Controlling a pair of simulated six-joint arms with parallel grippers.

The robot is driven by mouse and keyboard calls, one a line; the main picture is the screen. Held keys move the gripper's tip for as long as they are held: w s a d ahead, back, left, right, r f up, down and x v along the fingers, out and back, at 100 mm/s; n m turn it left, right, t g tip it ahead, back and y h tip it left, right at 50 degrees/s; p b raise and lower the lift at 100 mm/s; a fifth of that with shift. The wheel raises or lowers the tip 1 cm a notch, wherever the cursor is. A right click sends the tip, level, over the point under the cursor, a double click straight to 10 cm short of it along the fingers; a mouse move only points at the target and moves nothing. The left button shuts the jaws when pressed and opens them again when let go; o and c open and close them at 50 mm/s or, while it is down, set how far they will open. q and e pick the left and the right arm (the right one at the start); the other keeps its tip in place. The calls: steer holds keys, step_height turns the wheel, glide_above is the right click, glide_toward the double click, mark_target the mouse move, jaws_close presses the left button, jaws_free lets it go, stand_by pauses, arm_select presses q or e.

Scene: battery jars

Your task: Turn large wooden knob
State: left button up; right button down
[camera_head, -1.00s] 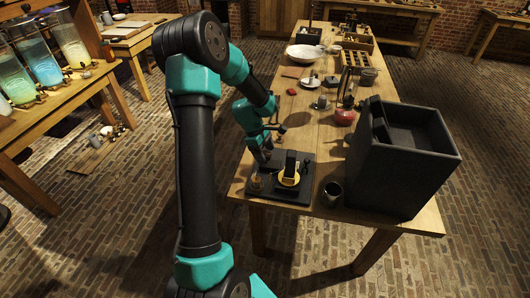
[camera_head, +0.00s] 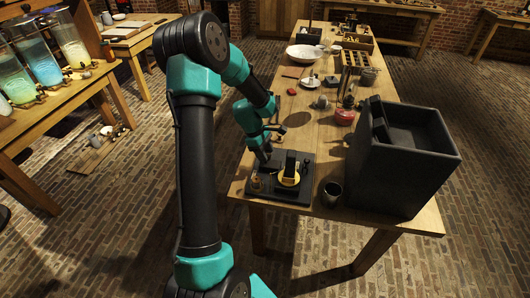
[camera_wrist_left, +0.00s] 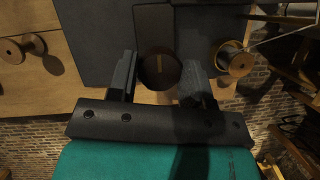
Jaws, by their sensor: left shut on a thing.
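My left gripper (camera_wrist_left: 160,78) is shut on the round, dark brown wooden knob (camera_wrist_left: 160,70), with one finger on each side of it. A lighter line runs across the knob's face. In the head view my left gripper (camera_head: 266,160) reaches down to the back left part of a black board (camera_head: 304,198) at the table's near end. The knob is hard to make out there, behind the gripper. My right gripper is not in view.
A small brass-and-wood spool (camera_wrist_left: 235,60) lies near the gripper. A wooden knob-shaped piece (camera_wrist_left: 12,50) lies at the left of the wrist view. A dark cup (camera_head: 332,193) and a large dark box (camera_head: 400,165) stand right of the board. Bare tabletop (camera_head: 300,135) lies behind it.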

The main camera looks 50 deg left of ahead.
arm_select(q)
steer(key=shift+m, duration=0.4)
